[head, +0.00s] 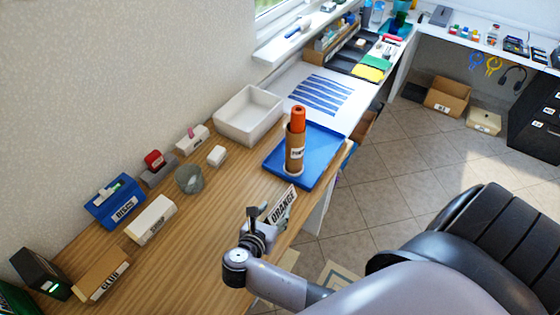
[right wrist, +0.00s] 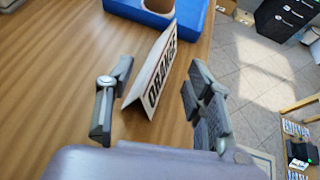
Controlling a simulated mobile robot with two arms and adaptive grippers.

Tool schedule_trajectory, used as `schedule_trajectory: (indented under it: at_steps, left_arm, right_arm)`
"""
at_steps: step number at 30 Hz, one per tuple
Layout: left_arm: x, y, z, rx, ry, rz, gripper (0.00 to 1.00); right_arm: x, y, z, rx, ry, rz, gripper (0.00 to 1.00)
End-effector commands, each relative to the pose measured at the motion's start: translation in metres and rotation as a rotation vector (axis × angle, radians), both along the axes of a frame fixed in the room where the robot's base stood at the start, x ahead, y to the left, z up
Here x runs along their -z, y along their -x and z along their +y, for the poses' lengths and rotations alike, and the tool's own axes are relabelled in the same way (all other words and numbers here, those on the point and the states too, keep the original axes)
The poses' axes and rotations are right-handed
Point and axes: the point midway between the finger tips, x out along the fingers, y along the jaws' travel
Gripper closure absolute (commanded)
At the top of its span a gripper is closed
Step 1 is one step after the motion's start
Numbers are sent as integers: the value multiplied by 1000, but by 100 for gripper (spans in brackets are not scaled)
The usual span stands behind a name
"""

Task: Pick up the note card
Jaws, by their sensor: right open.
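The note card is a white folded tent card (head: 283,206) reading "ORANGE", standing on the wooden desk near its right edge. My right gripper (head: 257,222) is open at the near end of the card. In the right wrist view the card (right wrist: 160,72) stands between the two spread fingers of the gripper (right wrist: 161,68), one on each side, with visible gaps. The fingers do not appear to touch it. My left gripper is not in view.
A blue tray (head: 325,165) holding a cardboard tube (head: 294,158) with an orange piece in it lies just beyond the card. A white bin (head: 248,115), grey cup (head: 189,179) and several labelled boxes line the wall side. Desk left of the card is clear.

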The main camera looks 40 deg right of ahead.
Motion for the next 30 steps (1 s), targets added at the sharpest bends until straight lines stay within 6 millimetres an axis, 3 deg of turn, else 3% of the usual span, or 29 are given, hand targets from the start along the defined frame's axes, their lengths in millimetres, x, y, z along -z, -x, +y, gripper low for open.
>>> schedule_trajectory:
  at_steps: [10, 13, 22, 30]
  left_arm:
    - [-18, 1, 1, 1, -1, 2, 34]
    - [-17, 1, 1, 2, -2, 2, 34]
    - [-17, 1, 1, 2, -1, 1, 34]
    - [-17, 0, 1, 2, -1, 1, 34]
  right_arm:
    - [3, -21, -33, 3, 2, 0, 52]
    - [13, -27, -41, 0, 2, 1, 52]
    - [17, -30, -45, 0, -2, 0, 52]
    - [17, -30, -45, 0, -2, 1, 69]
